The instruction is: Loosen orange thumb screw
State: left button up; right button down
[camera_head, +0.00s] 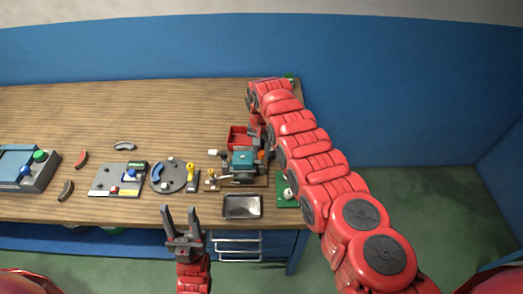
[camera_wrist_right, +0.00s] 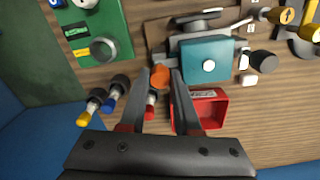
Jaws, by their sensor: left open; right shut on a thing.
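The orange thumb screw (camera_wrist_right: 160,76) sits at the side of a teal block (camera_wrist_right: 207,60) in the right wrist view. My right gripper (camera_wrist_right: 160,82) has its fingers on either side of the orange screw and is shut on it. In the head view the teal block (camera_head: 243,158) stands on the workbench, and the screw (camera_head: 261,154) shows small at its right side, partly hidden by my right arm. My left gripper (camera_head: 181,212) is open and empty, in front of the bench's front edge.
A red bin (camera_wrist_right: 200,108) and several tools with coloured ends (camera_wrist_right: 87,112) lie close to my right fingers. A green board (camera_wrist_right: 95,30) is beside them. A metal tray (camera_head: 242,206) is at the front edge, and a dark round fixture (camera_head: 173,176) is left of the block.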

dwell(0.4)
jog(key=shift+w+f+n+b, duration=0.1)
jog(key=shift+f+n+b, duration=0.05)
jog(key=shift+n+b, duration=0.8)
jog(key=n+b, duration=0.9)
jog(key=shift+b, duration=0.4)
jog(key=shift+n+b, duration=0.65)
jog(key=shift+n, duration=0.2)
jog(key=n+b, duration=0.1)
jog(key=n, duration=0.1)
jog(key=shift+n, duration=0.3)
jog(key=shift+r+n+b, duration=0.2)
jog(key=shift+n+b, duration=0.2)
jog(key=shift+n, duration=1)
jog(key=c, duration=0.6)
grip_release()
